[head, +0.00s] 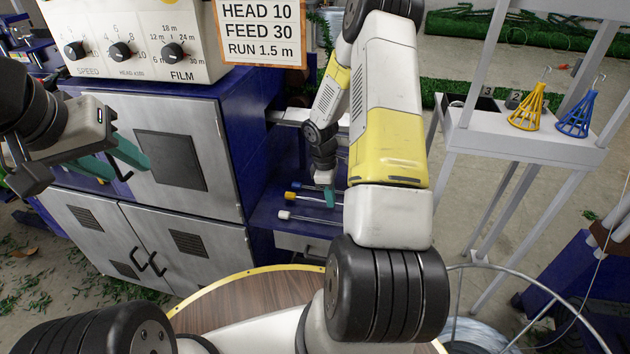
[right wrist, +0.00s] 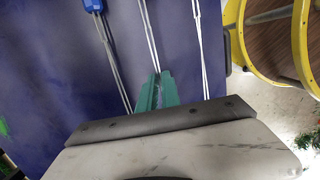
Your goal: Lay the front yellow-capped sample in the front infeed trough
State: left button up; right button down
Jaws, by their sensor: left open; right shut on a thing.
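The yellow-capped sample (head: 291,196) lies on a blue shelf (head: 266,207), between a blue-capped sample (head: 297,185) and a white-capped sample (head: 285,215). My right gripper (head: 326,188) is low over the shelf. In the right wrist view its green fingers (right wrist: 156,88) are shut on the middle twisted-wire sample (right wrist: 149,35), whose cap is out of frame; by its place in the row it is the yellow-capped one. The blue cap (right wrist: 92,5) shows on the left sample. My left gripper (head: 112,160) is open and empty before the cabinet. I cannot make out the infeed trough.
A grey cabinet (head: 215,200) with dials stands left of the shelf. A round wooden table (head: 240,310) with a yellow rim is in front. At right, a white stand (head: 530,148) carries a yellow (head: 527,110) and a blue cone cage (head: 575,117).

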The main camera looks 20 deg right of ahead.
jog(key=shift+f, duration=0.7)
jog(key=shift+f, duration=0.1)
jog(key=c, duration=1.6)
grip_release()
jog(key=shift+o, duration=0.2)
